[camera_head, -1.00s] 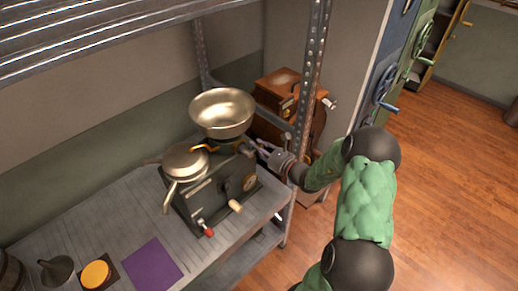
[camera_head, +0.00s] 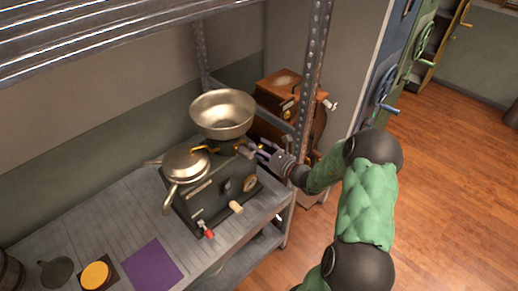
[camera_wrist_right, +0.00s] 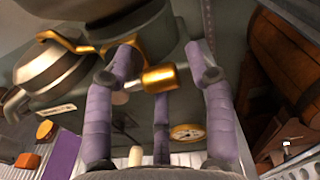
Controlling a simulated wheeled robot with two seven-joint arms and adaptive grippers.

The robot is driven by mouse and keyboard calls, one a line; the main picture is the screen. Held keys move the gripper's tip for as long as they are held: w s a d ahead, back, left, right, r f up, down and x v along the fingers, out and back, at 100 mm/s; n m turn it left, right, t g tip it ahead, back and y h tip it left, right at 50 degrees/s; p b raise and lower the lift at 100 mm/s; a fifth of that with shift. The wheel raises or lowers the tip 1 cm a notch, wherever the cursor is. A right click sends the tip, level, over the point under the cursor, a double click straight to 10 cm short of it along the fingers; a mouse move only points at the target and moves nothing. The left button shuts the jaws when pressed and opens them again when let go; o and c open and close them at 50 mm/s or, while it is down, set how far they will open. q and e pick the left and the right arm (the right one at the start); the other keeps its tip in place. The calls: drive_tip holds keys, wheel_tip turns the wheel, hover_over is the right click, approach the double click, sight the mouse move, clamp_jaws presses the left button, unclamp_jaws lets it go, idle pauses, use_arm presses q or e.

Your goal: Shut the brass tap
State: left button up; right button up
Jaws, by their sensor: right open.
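The brass tap has an orange-gold lever (camera_wrist_right: 158,77) under the metal bowl, in the right wrist view. Its curved brass spout (camera_wrist_right: 72,42) is to the left there, and the spout also shows in the head view (camera_head: 199,149). The tap belongs to a dark machine (camera_head: 215,196) topped by a wide brass-coloured bowl (camera_head: 222,112). My right gripper (camera_wrist_right: 163,68) is open, its purple fingers on both sides of the lever; I cannot tell whether they touch it. In the head view the right gripper (camera_head: 263,151) reaches in from the right, beside the bowl's base. My left gripper is not in view.
A lidded pan (camera_head: 186,163) sits left of the bowl. A wooden cabinet (camera_head: 282,88) stands behind, and a perforated shelf post (camera_head: 312,75) rises close to my right arm. A purple cloth (camera_head: 150,265) lies on the grey shelf. Open wooden floor (camera_head: 455,170) lies to the right.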

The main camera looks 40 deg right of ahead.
drive_tip(key=s+d, duration=0.1)
drive_tip(key=s, duration=1)
drive_tip(key=shift+s+r, duration=0.25)
drive_tip(key=shift+f, duration=0.1)
drive_tip(key=a+f+n+g+y, duration=0.65)
drive_tip(key=a+f, duration=0.55)
drive_tip(key=a, duration=0.4)
drive_tip(key=s+a+f+n+g+h, duration=0.3)
drive_tip(key=s+a+f+n+g, duration=0.95)
drive_tip(key=f+n, duration=0.4)
drive_tip(key=w+a+f+n+t+h, duration=0.1)
drive_tip(key=w+a+f+n+t, duration=0.1)
drive_tip(key=a+n, duration=0.4)
drive_tip(key=shift+w+a+f+n, duration=0.4)
drive_tip(key=shift+w, duration=0.2)
